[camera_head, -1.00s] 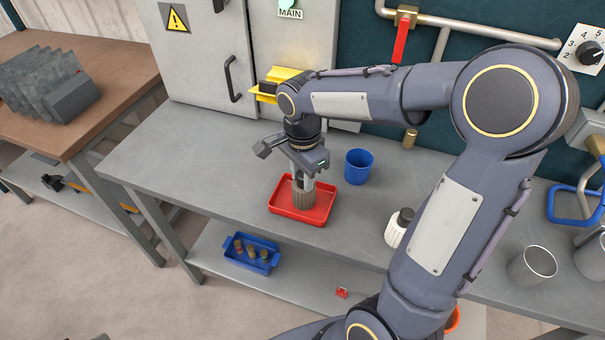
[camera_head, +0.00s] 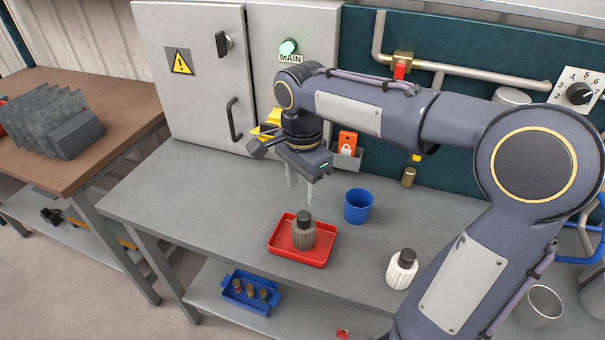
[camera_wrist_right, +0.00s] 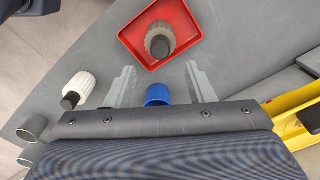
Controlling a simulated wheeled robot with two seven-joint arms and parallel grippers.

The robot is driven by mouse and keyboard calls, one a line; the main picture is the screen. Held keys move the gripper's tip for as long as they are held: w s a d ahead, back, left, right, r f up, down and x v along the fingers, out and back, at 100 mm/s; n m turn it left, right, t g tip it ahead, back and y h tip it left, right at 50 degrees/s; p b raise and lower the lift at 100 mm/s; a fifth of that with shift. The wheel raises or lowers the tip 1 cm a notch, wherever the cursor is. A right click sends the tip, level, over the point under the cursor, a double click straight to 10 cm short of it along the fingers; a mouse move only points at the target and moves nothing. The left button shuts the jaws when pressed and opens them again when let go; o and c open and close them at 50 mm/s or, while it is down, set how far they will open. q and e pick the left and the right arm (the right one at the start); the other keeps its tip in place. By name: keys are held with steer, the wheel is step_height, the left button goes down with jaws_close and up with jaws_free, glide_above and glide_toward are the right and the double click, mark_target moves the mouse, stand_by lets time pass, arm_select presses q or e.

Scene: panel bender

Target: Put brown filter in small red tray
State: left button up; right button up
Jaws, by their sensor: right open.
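The brown filter (camera_head: 303,232), ribbed with a black top, stands upright in the small red tray (camera_head: 285,252) on the grey bench. In the right wrist view the filter (camera_wrist_right: 160,42) is inside the red tray (camera_wrist_right: 134,37), beyond the fingertips. My right gripper (camera_head: 301,186) is open and empty, raised above and behind the filter, apart from it. Its two fingers also show spread in the right wrist view (camera_wrist_right: 160,78). My left gripper is not in view.
A blue cup (camera_head: 358,206) stands right of the tray, and a white ribbed filter (camera_head: 402,269) stands further right. A metal cup (camera_head: 541,305) is at the lower right. A blue bin (camera_head: 250,291) sits on the lower shelf. The bench left of the tray is clear.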

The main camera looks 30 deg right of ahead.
steer(key=s+a+f+n+t+y, duration=0.2)
steer(key=s+n, duration=0.5)
steer(key=s, duration=0.1)
steer(key=s+a+f+n+t+y, duration=0.1)
steer(key=s+a+f+n+t, duration=0.1)
steer(key=s+n, duration=0.5)
steer(key=shift+s+f+n+t+y, duration=0.3)
steer(key=shift+s+f+t+y, duration=0.15)
steer(key=shift+s+t, duration=0.45)
